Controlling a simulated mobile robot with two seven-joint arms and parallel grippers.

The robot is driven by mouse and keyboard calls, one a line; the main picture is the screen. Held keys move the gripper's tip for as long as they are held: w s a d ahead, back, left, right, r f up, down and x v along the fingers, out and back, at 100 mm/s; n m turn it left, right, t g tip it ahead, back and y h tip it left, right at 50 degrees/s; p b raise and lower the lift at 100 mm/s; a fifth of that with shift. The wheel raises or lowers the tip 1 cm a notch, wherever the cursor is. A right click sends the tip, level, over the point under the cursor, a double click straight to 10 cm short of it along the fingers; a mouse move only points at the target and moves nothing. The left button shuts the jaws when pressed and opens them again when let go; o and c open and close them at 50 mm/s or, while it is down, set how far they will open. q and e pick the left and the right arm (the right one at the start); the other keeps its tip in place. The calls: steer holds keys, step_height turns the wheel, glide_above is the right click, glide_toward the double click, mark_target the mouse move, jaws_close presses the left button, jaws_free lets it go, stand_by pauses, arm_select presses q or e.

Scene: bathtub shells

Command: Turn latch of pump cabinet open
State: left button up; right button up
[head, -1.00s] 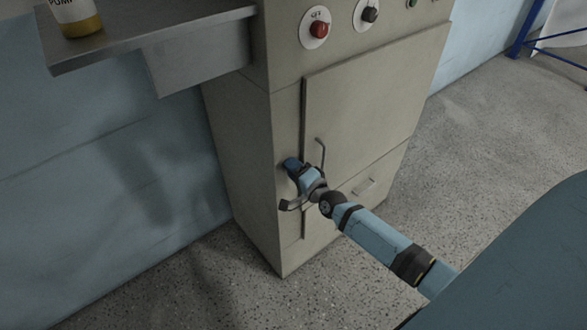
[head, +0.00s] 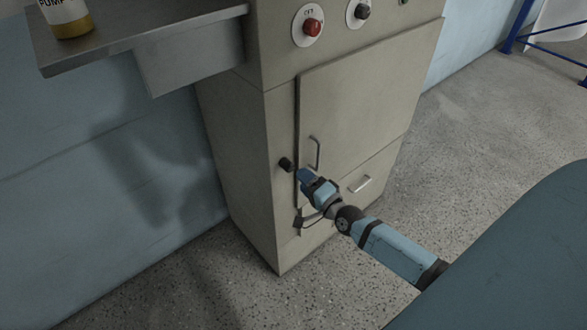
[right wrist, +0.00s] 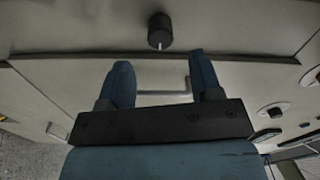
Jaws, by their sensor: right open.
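The pump cabinet (head: 255,150) is a beige box with a large door (head: 360,105). Its latch, a small black round knob (head: 285,164), sits on the frame just left of the door's edge. In the right wrist view the latch (right wrist: 160,30) carries a short pale mark pointing toward my gripper. My right gripper (head: 304,175) is open and empty, just right of and below the latch, apart from it. Its two blue fingers (right wrist: 161,68) point toward the latch in the wrist view. The door looks closed, with a dark seam at its left edge. My left gripper is not in view.
A bar handle (head: 316,153) is on the door, close to my right gripper. A drawer handle (head: 360,184) is lower right. A red button (head: 313,27) and black knob (head: 362,12) are above. A metal shelf (head: 150,30) juts out at left, holding a bottle (head: 68,18).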

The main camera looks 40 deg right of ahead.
steer(key=s, duration=0.6)
steer(key=shift+s+d, duration=0.15)
steer(key=shift+d, duration=0.1)
